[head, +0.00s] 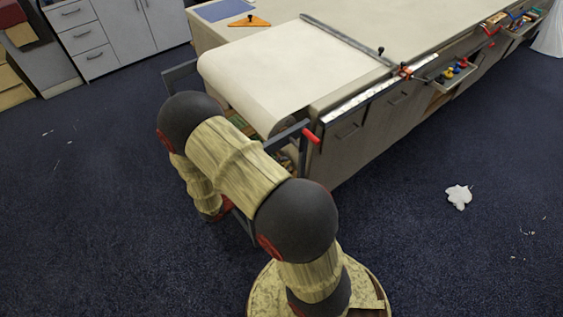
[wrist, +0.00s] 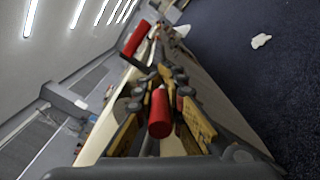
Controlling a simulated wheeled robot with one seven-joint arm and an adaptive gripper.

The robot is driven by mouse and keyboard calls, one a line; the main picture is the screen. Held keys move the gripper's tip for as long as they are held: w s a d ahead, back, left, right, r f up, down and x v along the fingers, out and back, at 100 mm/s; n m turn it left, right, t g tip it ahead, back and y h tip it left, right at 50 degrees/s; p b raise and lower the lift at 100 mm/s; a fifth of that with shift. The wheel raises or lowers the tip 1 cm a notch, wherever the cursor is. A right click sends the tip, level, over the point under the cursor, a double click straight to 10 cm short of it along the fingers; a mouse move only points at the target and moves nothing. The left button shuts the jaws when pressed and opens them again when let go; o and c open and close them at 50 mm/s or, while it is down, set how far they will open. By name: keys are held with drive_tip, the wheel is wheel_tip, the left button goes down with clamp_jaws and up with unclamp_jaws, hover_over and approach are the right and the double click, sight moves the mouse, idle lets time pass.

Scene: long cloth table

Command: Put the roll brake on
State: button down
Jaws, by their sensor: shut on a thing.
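In the wrist view my gripper (wrist: 162,92) is shut on a red cylindrical handle (wrist: 160,118), with a wood-coloured finger on each side of it. I take this handle to be the roll brake's lever; its mount is hidden behind the fingers. In the head view my gripper is hidden or too small to make out below my bent arm. A second red grip (head: 311,135) sits at the end of the grey roll frame (head: 287,136).
A dark straight bar (head: 345,40) crosses the paper on the long table (head: 430,20). An orange triangle tool (head: 249,21) lies at the far left. An open drawer (head: 455,75) sticks out on the right. A white scrap (head: 459,196) lies on otherwise mostly clear carpet.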

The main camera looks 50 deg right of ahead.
drive_tip(key=shift+f, duration=0.15)
drive_tip(key=c, duration=1.8)
unclamp_jaws()
drive_tip(key=v, duration=1.2)
